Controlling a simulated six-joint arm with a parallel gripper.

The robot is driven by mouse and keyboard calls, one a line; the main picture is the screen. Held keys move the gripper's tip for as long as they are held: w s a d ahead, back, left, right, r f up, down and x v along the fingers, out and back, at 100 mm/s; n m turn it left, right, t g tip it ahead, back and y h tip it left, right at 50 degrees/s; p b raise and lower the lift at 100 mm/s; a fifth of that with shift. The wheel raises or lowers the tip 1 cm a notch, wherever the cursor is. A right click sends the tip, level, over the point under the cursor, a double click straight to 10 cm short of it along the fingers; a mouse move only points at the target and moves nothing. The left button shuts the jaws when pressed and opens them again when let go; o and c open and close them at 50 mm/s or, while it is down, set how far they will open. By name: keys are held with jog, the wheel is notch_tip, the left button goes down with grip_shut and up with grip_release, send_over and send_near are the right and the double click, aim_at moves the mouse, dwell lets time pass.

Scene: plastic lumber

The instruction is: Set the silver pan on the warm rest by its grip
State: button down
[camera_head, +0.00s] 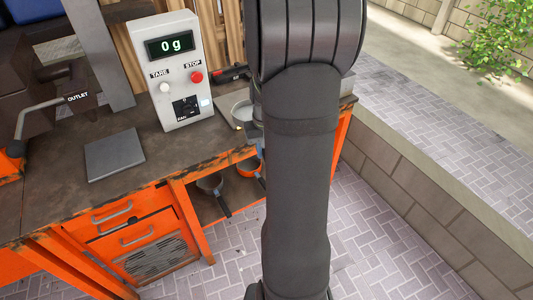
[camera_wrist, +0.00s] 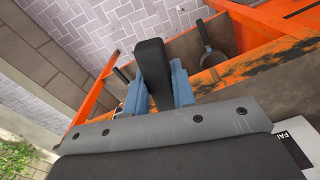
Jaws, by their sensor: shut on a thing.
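The pan body at the end of that grip is hidden in this view, so I cannot see the join. I cannot pick out a warm rest for certain.
A grey square plate (camera_head: 115,155) lies on the bench left of a white control box (camera_head: 178,70) reading 0 g. Below, a shelf holds a dark pan (camera_head: 210,184) and an orange pan (camera_head: 249,168). The bench's orange edge (camera_wrist: 258,70) is close to my gripper.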

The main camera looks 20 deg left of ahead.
jog(key=w+a, duration=0.2)
jog(key=w, duration=0.2)
jog(key=w+a, duration=0.2)
jog(key=w, duration=0.1)
jog(key=w+a+f, duration=0.1)
jog(key=w+a, duration=0.1)
jog(key=w, duration=0.2)
jog(key=shift+w+a, duration=0.35)
jog(key=shift+a, duration=0.05)
jog(key=shift+w+a+f, duration=0.1)
jog(key=shift+w+f, duration=0.05)
jog(key=shift+f, duration=1.05)
jog(key=c, duration=1.1)
grip_release()
notch_tip(320, 180, up, 17)
jog(key=shift+r, duration=0.2)
